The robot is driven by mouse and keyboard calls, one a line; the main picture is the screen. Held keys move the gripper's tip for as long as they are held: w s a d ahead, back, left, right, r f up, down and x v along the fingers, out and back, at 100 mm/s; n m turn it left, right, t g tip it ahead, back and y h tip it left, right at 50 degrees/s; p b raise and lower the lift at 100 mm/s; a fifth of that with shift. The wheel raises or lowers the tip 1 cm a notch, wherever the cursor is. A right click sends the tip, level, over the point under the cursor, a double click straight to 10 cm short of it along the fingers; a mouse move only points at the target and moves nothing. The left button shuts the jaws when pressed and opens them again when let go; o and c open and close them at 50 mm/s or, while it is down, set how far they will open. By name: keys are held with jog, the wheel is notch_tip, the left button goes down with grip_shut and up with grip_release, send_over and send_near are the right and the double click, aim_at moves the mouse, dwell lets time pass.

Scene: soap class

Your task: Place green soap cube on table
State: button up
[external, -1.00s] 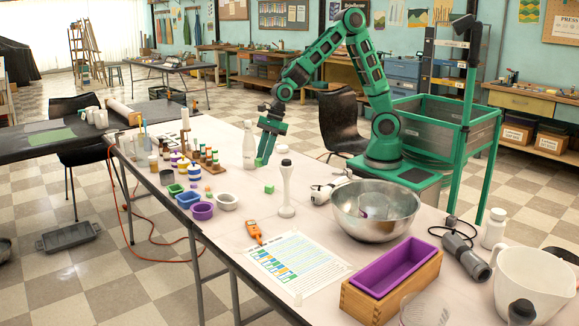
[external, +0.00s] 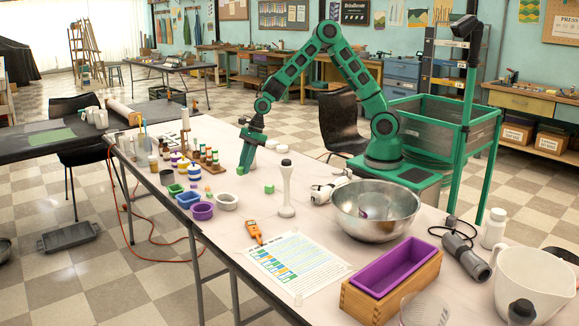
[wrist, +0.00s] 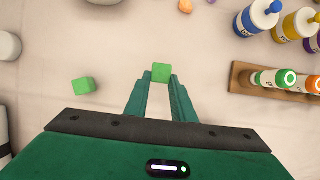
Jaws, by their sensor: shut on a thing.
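My gripper (external: 241,171) is over the far left part of the white table (external: 225,258), pointing down. It is shut on a green soap cube (external: 239,170); in the wrist view this cube (wrist: 161,72) sits between the two fingertips. The fingertips are low, but I cannot tell whether the cube touches the table. A second green cube (external: 269,188) lies on the table to the right of the gripper; in the wrist view it lies left of the fingers (wrist: 84,85).
A wooden rack of small bottles (external: 209,161) stands left of my gripper; it also shows in the wrist view (wrist: 240,78). Several coloured cups, including a purple one (external: 202,211), a white upright tool (external: 287,192) and a steel bowl (external: 375,215) are nearer. Bare table surrounds the fingertips.

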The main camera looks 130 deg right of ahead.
jog(key=shift+f, duration=1.95)
jog(key=shift+f, duration=0.1)
jog(key=o, duration=1)
